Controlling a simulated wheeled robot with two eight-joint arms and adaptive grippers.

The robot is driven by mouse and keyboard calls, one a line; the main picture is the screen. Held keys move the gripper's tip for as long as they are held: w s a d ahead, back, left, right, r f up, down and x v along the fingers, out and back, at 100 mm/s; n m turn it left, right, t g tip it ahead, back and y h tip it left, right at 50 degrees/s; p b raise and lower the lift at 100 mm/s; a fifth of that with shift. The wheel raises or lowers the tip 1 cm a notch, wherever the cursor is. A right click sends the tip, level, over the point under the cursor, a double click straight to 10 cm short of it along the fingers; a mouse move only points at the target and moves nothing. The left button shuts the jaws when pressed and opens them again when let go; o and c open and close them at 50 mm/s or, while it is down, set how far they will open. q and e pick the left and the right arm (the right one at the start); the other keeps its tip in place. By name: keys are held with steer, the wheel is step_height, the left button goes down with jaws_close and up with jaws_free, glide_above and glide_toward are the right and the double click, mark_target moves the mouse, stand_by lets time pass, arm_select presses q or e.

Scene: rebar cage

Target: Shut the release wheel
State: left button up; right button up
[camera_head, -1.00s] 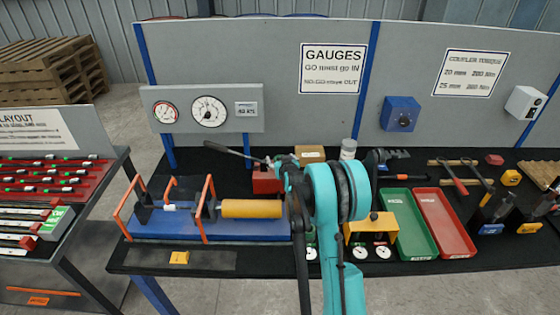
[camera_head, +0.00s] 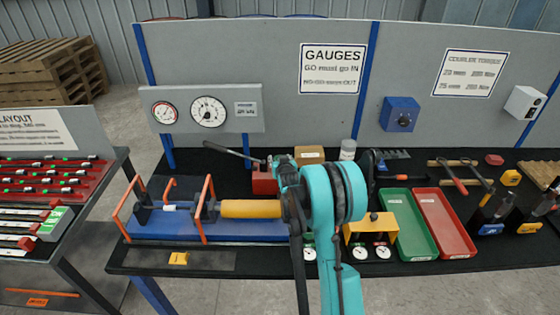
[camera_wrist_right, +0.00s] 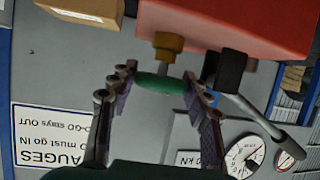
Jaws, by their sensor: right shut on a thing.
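The release wheel (camera_wrist_right: 158,83) is a small green disc on a brass stem at the red pump body (camera_wrist_right: 235,25) in the right wrist view. My right gripper (camera_wrist_right: 160,90) has a finger on each side of the wheel and is shut on it. In the head view the red pump (camera_head: 264,182) stands on the bench behind the yellow cylinder (camera_head: 251,208), with its lever (camera_head: 230,150) angled up to the left. There my teal right arm hides the wheel and most of the right gripper. My left gripper is not in view.
A blue press frame (camera_head: 215,230) with orange bars lies left of my right arm. A cardboard box (camera_head: 309,154), a white canister (camera_head: 348,149) and a yellow gauge block (camera_head: 370,228) are close by. Green (camera_head: 409,252) and red trays (camera_head: 445,252) lie to the right. A gauge panel (camera_head: 246,122) stands behind.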

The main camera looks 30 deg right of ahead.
steer(key=m+g+h+b, duration=0.1)
steer(key=m+g+h, duration=0.1)
steer(key=m+h, duration=0.1)
steer(key=shift+w+a+h, duration=0.1)
steer(key=shift+h, duration=0.2)
steer(key=m+g+h+b, duration=0.1)
steer(key=m+g+h, duration=0.1)
steer(key=m, duration=0.1)
steer(key=m+g+h, duration=0.2)
steer(key=m+g, duration=0.1)
steer(key=g, duration=0.1)
steer(key=shift+m, duration=0.3)
steer(key=shift+m+g, duration=1.8)
steer(key=shift+g, duration=0.3)
steer(key=o, duration=1.2)
